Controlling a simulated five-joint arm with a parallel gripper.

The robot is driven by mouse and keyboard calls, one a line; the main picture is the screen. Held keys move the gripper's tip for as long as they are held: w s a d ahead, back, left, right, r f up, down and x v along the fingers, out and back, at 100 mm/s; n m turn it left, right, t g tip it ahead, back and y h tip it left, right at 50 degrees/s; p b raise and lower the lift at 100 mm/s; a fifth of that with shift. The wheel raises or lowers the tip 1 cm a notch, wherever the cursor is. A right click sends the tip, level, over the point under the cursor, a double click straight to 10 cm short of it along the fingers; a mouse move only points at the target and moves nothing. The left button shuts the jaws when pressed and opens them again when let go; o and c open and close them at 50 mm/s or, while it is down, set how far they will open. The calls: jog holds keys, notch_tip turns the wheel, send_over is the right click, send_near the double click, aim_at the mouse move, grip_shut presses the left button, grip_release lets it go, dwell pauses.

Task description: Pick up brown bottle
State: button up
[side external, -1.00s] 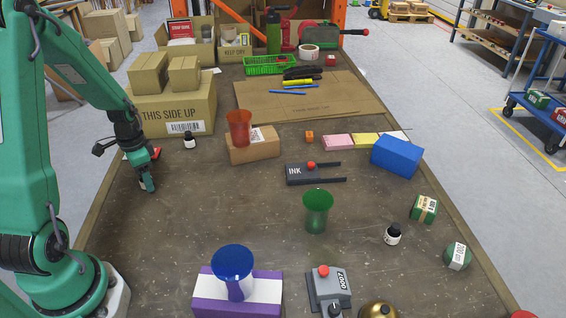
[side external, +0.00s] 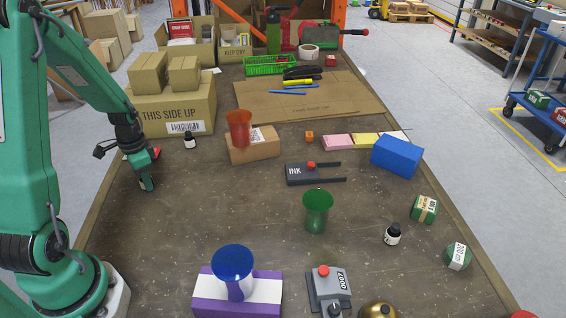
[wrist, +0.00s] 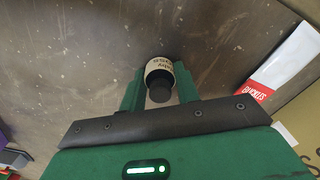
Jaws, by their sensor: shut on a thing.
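In the wrist view a small bottle (wrist: 159,66) with a cream label and a dark cap stands between the two green fingers of my gripper (wrist: 160,84). The fingers are shut on its sides. Its cap points toward the camera, and its body colour is mostly hidden by the label. In the side view my gripper (side external: 147,184) is low at the left part of the table, close to the surface. The bottle is hidden there behind the fingers.
A small dark bottle (side external: 190,141) stands behind my gripper, near a large carton (side external: 172,112). A blue cup (side external: 232,262) is at the front. Bare table lies right of my gripper.

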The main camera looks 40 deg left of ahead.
jog(key=shift+r, duration=0.2)
jog(key=shift+r, duration=0.9)
notch_tip(320, 180, up, 2)
jog(key=shift+d+r, duration=0.1)
jog(key=w+d+r, duration=0.1)
jog(key=d+r, duration=0.5)
jog(key=d, duration=0.5)
jog(key=shift+w+d+r, duration=0.15)
jog(key=shift+d+r, duration=0.05)
jog(key=shift+r, duration=0.1)
